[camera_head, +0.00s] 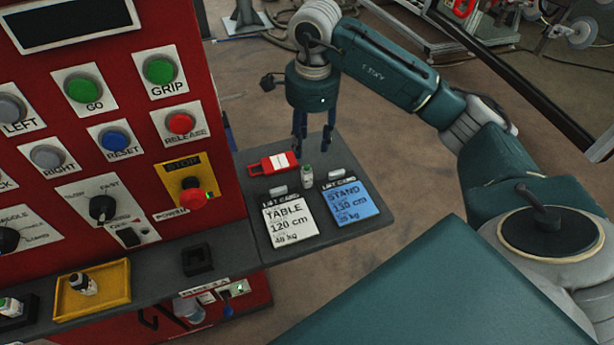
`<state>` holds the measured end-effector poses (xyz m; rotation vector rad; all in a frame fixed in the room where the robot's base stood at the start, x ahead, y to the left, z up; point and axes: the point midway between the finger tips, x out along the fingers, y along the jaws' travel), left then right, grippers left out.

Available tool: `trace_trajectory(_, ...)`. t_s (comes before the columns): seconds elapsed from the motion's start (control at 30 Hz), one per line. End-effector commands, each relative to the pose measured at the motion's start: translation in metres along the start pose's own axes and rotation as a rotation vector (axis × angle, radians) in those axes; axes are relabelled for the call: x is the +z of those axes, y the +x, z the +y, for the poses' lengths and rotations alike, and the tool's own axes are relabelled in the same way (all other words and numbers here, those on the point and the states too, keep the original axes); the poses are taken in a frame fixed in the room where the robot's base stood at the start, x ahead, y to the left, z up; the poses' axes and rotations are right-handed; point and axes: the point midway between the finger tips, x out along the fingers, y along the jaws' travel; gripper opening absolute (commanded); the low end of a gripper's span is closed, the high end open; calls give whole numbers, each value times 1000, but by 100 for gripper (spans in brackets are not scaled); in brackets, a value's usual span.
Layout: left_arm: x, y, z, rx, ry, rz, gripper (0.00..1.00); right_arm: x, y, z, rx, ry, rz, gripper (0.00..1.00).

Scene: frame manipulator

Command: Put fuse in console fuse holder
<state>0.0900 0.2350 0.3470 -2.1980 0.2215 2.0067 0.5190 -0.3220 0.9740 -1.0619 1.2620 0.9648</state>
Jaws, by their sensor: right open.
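My right gripper (313,144) is open and empty, pointing down above the back of the grey shelf's right end. A small white cylinder with a green top (307,177) stands upright on the shelf below and in front of it, apart from the fingers. A similar small white and dark piece (82,283) is in the yellow tray (122,296). I cannot tell which is the fuse. The red console (135,85) stands at left; its fuse holder is not clearly identifiable. My left gripper is out of view.
A red tag (272,164), a white TABLE card (289,222) and a blue STAND card (350,201) lie on the shelf (261,240). A black square socket block (197,260) is further left. Below the shelf is a labelled panel (232,291) with a green light.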

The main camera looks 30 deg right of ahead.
Motion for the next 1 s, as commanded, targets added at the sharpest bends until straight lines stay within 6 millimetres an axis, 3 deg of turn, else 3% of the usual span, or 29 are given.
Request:
trace_trajectory(0.3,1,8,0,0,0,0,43,1,11,-9,43,889,24,42)
trace_trajectory(0.5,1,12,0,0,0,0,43,0,15,-12,56,1335,51,42)
trace_trajectory(0.73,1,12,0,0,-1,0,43,0,21,-13,60,1538,68,42)
trace_trajectory(1.0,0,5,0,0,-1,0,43,0,60,-9,60,1545,71,42)
